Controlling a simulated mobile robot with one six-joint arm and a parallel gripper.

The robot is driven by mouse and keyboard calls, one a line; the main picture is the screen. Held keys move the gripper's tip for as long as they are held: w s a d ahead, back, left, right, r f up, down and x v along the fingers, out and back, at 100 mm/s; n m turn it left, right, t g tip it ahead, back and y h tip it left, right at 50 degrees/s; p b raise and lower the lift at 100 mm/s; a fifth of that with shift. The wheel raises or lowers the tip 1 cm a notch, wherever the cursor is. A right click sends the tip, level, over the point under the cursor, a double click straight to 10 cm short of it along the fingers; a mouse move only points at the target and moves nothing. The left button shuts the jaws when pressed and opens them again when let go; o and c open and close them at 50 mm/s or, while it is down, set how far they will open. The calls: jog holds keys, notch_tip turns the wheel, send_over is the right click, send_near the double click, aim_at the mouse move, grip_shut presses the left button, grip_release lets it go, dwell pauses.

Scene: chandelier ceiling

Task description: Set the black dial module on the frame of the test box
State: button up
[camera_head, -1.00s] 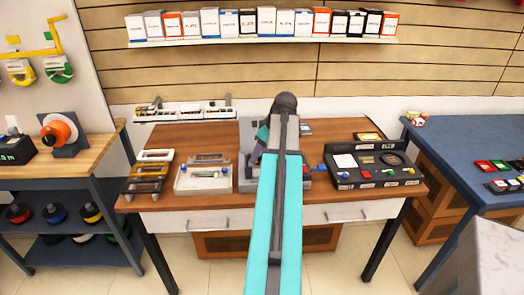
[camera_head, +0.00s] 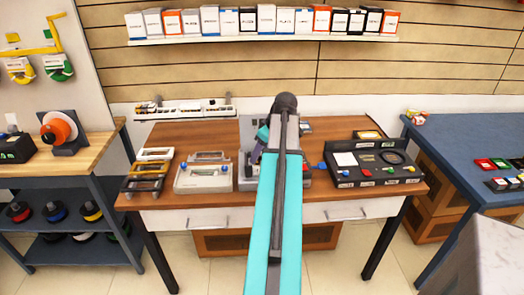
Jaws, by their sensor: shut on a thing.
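My arm reaches up the middle of the camera_head view and bends at a dark joint. Its wrist links show just left of the arm, low over the grey box behind it. My gripper and its fingertips are hidden behind the arm and wrist. A grey box (camera_head: 245,184) stands on the table there, mostly covered by my arm. No black dial module can be made out.
Several small frames (camera_head: 146,186) lie at the left of the brown table (camera_head: 190,137). A white rack (camera_head: 185,111) is along its back edge. A blue table (camera_head: 450,135) stands to the right, a wooden bench (camera_head: 82,150) to the left. The table's back left is bare.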

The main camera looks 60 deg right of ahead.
jog(key=shift+f, duration=0.5)
dwell(0.9)
jog(key=o, duration=1.1)
jog(key=shift+o, duration=0.2)
jog(key=shift+a, duration=0.1)
jog(key=shift+r, duration=0.1)
jog(key=shift+r+p, duration=0.4)
jog(key=shift+r, duration=0.6)
jog(key=shift+r+p, duration=0.3)
jog(key=shift+p, duration=0.15)
jog(key=shift+s+r+p, duration=0.1)
jog(key=shift+r+p, duration=0.9)
jog(key=shift+r, duration=0.65)
